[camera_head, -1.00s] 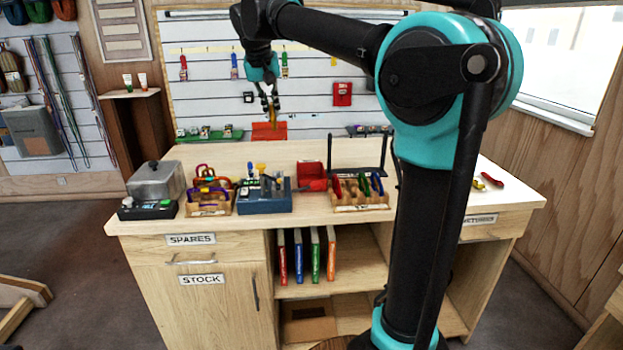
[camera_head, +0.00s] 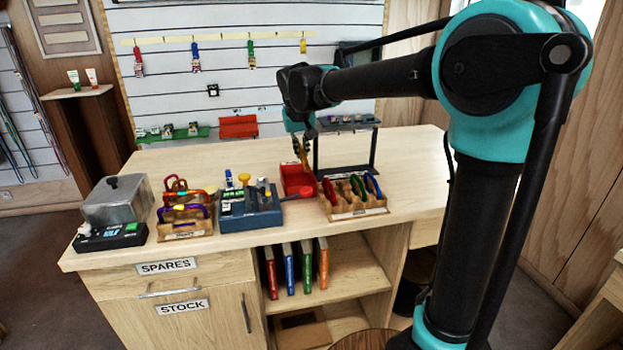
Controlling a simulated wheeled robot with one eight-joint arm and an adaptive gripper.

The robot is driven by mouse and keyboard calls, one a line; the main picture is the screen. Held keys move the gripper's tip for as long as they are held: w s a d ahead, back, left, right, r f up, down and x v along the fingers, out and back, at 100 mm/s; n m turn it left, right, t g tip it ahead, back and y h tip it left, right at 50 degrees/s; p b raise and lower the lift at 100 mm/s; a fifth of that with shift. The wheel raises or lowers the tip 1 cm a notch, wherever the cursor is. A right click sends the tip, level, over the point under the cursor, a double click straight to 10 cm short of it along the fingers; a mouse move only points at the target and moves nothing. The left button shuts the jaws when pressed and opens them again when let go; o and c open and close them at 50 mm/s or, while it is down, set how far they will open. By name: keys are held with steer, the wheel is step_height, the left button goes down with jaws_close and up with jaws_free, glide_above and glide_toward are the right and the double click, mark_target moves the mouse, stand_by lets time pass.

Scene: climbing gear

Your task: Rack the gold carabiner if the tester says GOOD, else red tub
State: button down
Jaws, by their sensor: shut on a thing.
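My gripper (camera_head: 303,138) is at the back of the bench and points down. It is shut on the gold carabiner (camera_head: 299,150), which hangs just above the red tub (camera_head: 290,172) as seen here; the exact height is unclear. The fingers partly hide the carabiner. A blue device (camera_head: 250,212) with a yellow knob and a red handle stands left of the tub. A black device (camera_head: 110,238) with a small lit green display stands at the bench's left end. I cannot read a verdict on either. On the wall rack (camera_head: 220,38) hang red, blue, green and yellow items.
Wooden holders with carabiners stand left (camera_head: 185,226) and right (camera_head: 355,211) of the blue device. A metal box (camera_head: 118,196) is at the left. A black frame (camera_head: 345,150) rises beside the tub. The bench behind the blue device is clear.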

steer(key=shift+d+f, duration=0.1)
steer(key=shift+f, duration=2.8)
steer(key=c, duration=1.6)
jaws_free()
steer(key=shift+o, duration=0.2)
steer(key=v, duration=1.2)
